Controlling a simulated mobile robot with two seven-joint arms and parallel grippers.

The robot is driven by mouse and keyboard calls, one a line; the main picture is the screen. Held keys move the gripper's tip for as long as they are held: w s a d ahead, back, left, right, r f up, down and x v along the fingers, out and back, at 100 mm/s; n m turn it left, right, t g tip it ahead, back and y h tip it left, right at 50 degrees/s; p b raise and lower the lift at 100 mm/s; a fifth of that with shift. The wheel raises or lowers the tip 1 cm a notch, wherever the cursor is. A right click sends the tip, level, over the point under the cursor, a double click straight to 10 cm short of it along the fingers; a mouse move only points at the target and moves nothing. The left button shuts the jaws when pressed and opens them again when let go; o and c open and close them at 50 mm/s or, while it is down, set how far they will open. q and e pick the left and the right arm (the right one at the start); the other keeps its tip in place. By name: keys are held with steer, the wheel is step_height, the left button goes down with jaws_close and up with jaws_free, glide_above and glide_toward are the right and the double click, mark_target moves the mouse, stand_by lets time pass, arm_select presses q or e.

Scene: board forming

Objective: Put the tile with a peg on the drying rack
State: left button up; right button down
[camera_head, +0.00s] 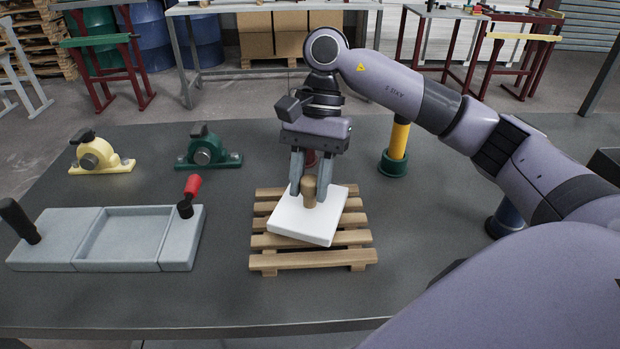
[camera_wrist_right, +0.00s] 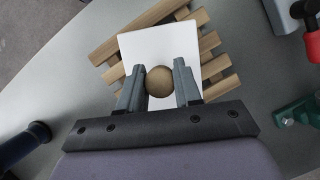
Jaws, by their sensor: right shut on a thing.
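The white square tile (camera_head: 306,226) with a brown wooden peg (camera_head: 309,190) is over the slatted wooden drying rack (camera_head: 313,261), turned at an angle to the slats. I cannot tell if it touches them. My right gripper (camera_head: 310,188) is above the tile with its fingers on either side of the peg, shut on it. In the right wrist view the round peg top (camera_wrist_right: 159,80) sits between the two fingers, with the tile (camera_wrist_right: 158,48) and rack slats (camera_wrist_right: 215,65) below. My left gripper is not in view.
A grey tray mould (camera_head: 120,240) with a black handle and a red-handled lever stands at the left. Behind it are a yellow clamp (camera_head: 100,156) and a green clamp (camera_head: 208,152). A yellow post on a green base (camera_head: 394,160) stands right of the rack. The front table strip is clear.

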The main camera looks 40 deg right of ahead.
steer(key=shift+f+b, duration=0.3)
steer(key=shift+f, duration=0.3)
steer(key=shift+f, duration=0.25)
steer(key=shift+b, duration=0.35)
steer(key=shift+c, duration=1.9)
jaws_free()
steer(key=shift+f, duration=0.1)
